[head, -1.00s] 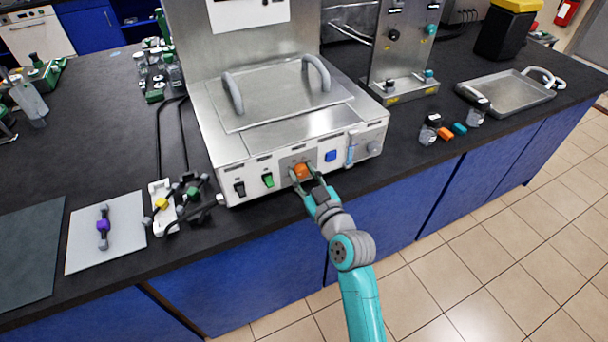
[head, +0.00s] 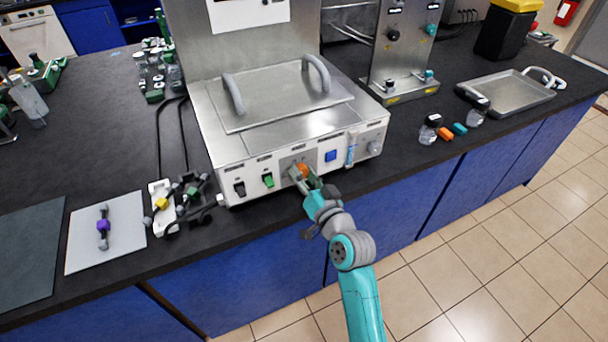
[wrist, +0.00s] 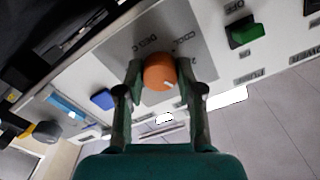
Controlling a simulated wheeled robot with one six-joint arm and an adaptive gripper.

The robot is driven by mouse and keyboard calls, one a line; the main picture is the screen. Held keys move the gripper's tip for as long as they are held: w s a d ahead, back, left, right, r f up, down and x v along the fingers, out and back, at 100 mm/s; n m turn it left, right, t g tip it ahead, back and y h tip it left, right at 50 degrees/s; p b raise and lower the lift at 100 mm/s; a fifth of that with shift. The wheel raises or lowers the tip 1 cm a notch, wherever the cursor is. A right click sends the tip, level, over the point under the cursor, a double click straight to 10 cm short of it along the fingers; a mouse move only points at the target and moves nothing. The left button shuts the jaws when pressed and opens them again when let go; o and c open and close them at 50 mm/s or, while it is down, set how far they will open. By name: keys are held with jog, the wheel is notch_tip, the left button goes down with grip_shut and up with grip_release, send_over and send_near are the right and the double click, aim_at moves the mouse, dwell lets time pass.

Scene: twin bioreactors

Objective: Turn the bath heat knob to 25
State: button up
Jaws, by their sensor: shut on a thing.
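The bath heat knob is the orange round knob (wrist: 160,72) on a grey plate on the front panel of the steel bath (head: 270,135). In the head view the orange knob (head: 303,169) is partly covered by my gripper. My gripper (wrist: 160,78) is shut on the orange knob, with one finger on each side of it. It also shows in the head view (head: 302,177), reaching the panel from the front. A small white mark shows on the knob's face in the wrist view.
A green switch (head: 268,180) and a black switch (head: 239,189) sit left of the knob in the head view. A blue button (head: 330,156) sits to its right. Clamps (head: 180,200) lie left of the bath. A tray (head: 507,93) stands at the right.

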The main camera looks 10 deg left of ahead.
jog(key=shift+m, duration=0.5)
jog(key=o, duration=1.2)
jog(key=shift+c, duration=0.2)
jog(key=v, duration=1.2)
